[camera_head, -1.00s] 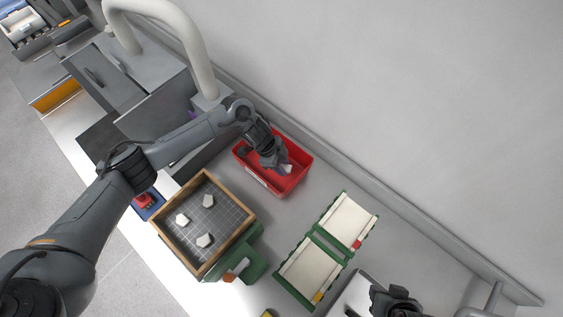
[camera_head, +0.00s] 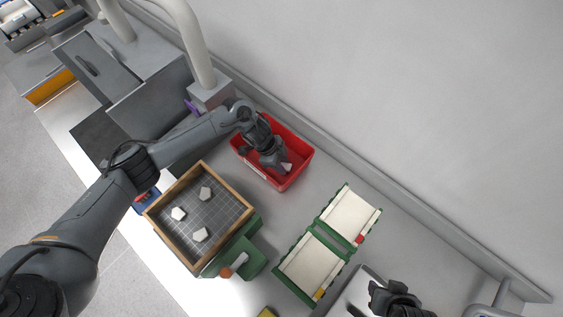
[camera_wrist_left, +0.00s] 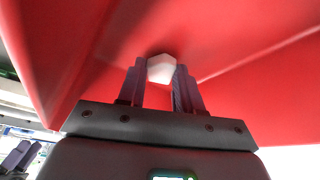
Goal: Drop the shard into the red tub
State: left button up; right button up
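The red tub (camera_head: 301,158) stands near the wall, right of the wooden-framed tray in the head view. Its red walls fill most of the left wrist view (camera_wrist_left: 260,70). My left gripper (camera_head: 283,166) points down inside the tub. In the left wrist view a white, angular shard (camera_wrist_left: 161,68) sits between the tips of both fingers, which appear to touch it. The shard also shows as a small pale piece in the head view (camera_head: 287,167). My right gripper (camera_head: 392,298) is at the bottom edge, dark and partly cut off; its fingers are unclear.
A wooden-framed grid tray (camera_head: 236,228) holds three white pieces, beside a green device (camera_head: 248,262). Two green-edged pale panels (camera_head: 349,217) lie right of it. A thick white pipe (camera_head: 192,45) rises behind the tub. Bare counter separates tub and panels.

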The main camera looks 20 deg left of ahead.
pick_arm(q)
jog(key=o, duration=0.5)
